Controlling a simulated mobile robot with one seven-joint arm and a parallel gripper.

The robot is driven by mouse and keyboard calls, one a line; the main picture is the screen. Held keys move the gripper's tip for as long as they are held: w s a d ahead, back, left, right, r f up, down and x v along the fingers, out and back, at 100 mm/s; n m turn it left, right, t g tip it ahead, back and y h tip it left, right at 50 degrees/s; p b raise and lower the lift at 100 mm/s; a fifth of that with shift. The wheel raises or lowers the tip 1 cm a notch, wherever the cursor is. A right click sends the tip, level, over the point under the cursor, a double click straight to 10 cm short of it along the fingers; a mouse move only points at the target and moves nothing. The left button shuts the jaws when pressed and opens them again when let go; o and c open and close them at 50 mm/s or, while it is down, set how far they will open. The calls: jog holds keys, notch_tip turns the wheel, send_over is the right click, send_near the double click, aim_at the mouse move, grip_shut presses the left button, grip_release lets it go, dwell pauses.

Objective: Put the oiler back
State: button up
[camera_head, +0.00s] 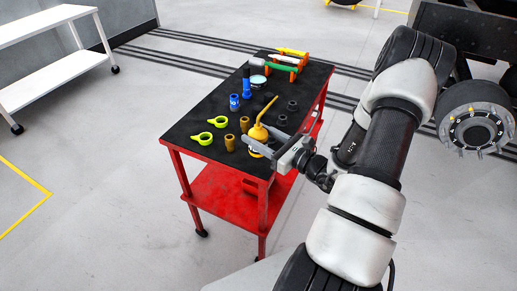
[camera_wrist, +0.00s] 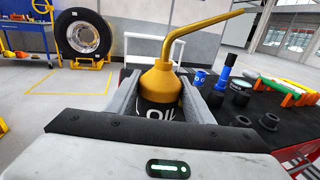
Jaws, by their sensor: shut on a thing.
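The oiler (camera_head: 258,132) is a yellow can with a long bent spout and a dark band lettered "OIL". It is upright at the near right part of the black-topped red cart (camera_head: 205,106). My gripper (camera_head: 263,147) is shut on the oiler from the right side. In the wrist view the oiler (camera_wrist: 160,85) stands between the two grey fingers (camera_wrist: 160,100), its spout bending to the right. Its base is hidden, so I cannot tell whether it touches the cart top.
Two lime-green ring-handled parts (camera_head: 204,138), brown cylinders (camera_head: 230,142), blue parts (camera_head: 234,102) and several black sockets (camera_head: 292,106) stand around the oiler. A rack with coloured tools (camera_head: 285,65) is at the cart's far end. A wheel hub (camera_head: 477,128) is at the right.

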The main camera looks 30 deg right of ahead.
jog(key=shift+f+b, duration=0.35)
jog(key=shift+f, duration=1.6)
jog(key=shift+f, duration=0.15)
jog(key=o, duration=1.4)
jog(key=shift+r, duration=0.3)
jog(key=v, duration=1.2)
jog(key=shift+f, duration=0.1)
